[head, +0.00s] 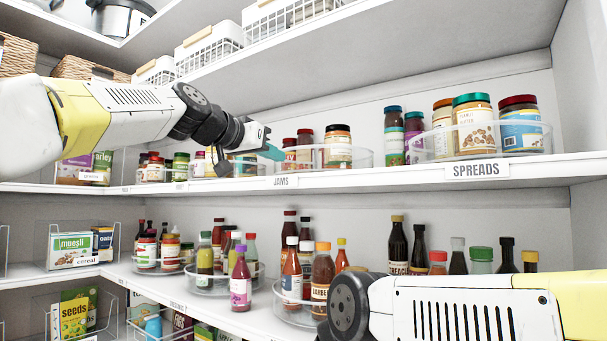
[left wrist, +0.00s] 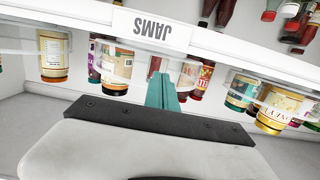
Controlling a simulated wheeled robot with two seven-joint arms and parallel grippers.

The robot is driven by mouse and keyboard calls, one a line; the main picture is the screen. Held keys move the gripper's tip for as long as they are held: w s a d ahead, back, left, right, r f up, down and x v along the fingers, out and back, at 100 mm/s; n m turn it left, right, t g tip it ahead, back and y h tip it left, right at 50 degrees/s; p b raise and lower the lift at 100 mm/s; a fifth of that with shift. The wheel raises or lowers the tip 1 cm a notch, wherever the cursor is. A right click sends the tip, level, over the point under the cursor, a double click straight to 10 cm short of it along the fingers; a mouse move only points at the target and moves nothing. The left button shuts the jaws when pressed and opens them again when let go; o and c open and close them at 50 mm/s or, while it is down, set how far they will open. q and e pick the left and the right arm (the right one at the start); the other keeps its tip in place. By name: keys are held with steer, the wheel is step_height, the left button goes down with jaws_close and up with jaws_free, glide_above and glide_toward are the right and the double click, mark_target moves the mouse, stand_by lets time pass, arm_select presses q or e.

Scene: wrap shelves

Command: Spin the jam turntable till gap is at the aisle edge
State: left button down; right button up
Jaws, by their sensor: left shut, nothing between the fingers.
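The jam turntable (head: 362,157), with a clear rim, stands on the upper shelf behind the JAMS label (head: 281,182). It holds a large jar with a dark lid (head: 338,147) and smaller red-lidded jars (head: 305,150) to its left. My left gripper (head: 272,153) is shut and empty, its teal fingertips at the turntable's left side. In the left wrist view, which is upside down, the teal fingers (left wrist: 162,90) point between jars, near the clear rim; I cannot tell whether they touch it. My right gripper is out of view; only my right arm shows.
The spreads turntable (head: 543,145) with tall jars stands to the right behind the SPREADS label (head: 477,170). More jars stand left, under my left arm. Wire baskets (head: 288,24) fill the shelf above. Bottles (head: 322,275) crowd the shelf below.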

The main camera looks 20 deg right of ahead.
mark_target(303, 158)
arm_select(q)
steer(key=shift+x, duration=0.95)
steer(key=shift+s+d+r, duration=0.15)
steer(key=shift+s+r, duration=0.05)
steer(key=shift+s+d, duration=0.45)
steer(key=shift+s, duration=0.45)
steer(key=shift+s+d, duration=0.65)
steer(key=shift+d, duration=0.15)
